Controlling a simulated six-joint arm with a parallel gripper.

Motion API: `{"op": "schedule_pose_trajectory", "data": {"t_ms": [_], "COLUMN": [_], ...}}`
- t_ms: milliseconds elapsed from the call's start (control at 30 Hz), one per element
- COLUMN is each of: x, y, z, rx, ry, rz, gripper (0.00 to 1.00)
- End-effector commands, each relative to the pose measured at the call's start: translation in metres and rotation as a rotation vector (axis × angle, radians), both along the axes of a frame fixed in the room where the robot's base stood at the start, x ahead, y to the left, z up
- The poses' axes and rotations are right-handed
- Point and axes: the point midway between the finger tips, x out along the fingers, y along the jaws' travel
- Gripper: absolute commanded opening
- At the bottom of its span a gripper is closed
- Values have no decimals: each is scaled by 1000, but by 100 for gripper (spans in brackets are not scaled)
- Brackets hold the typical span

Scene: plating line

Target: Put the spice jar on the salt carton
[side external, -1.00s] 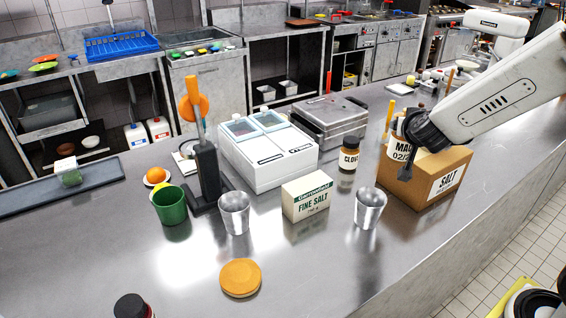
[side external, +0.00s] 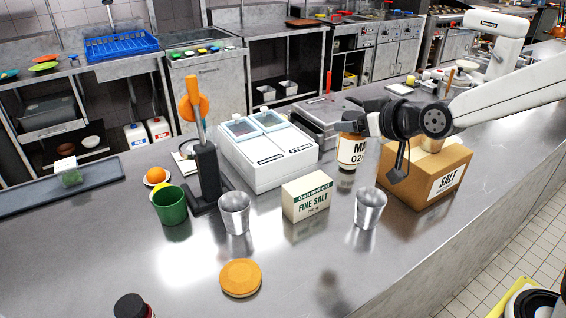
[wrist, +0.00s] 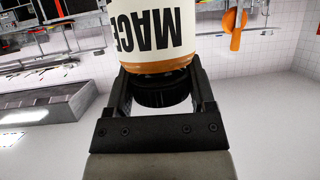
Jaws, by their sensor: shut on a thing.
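My gripper (side external: 364,122) is shut on the dark lid (wrist: 162,88) of a spice jar (side external: 351,151). The jar has a white label reading MACE and an orange-brown band; it also shows in the wrist view (wrist: 152,32). In the side view it hangs about upright, left of a brown cardboard carton marked SALT (side external: 418,178). My wrist partly covers that carton's top. A smaller white and green FINE SALT carton (side external: 306,197) stands on the counter, left of and nearer than the jar.
Metal cups stand left (side external: 235,213) and right (side external: 369,208) of the FINE SALT carton. A white two-lidded unit (side external: 267,150) and an orange-handled press (side external: 205,165) stand behind. A green cup (side external: 171,205) and round orange-brown disc (side external: 240,278) are farther left. The front counter is mostly clear.

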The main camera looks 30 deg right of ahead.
Motion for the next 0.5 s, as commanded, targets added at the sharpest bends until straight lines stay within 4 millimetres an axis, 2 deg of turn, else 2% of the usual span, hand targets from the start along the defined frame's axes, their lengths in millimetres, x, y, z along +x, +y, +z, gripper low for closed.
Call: {"op": "schedule_pose_trajectory", "data": {"t_ms": [500], "x": [-27], "y": [7], "z": [13], "rx": [-7], "ry": [1], "rz": [109], "gripper": [0]}}
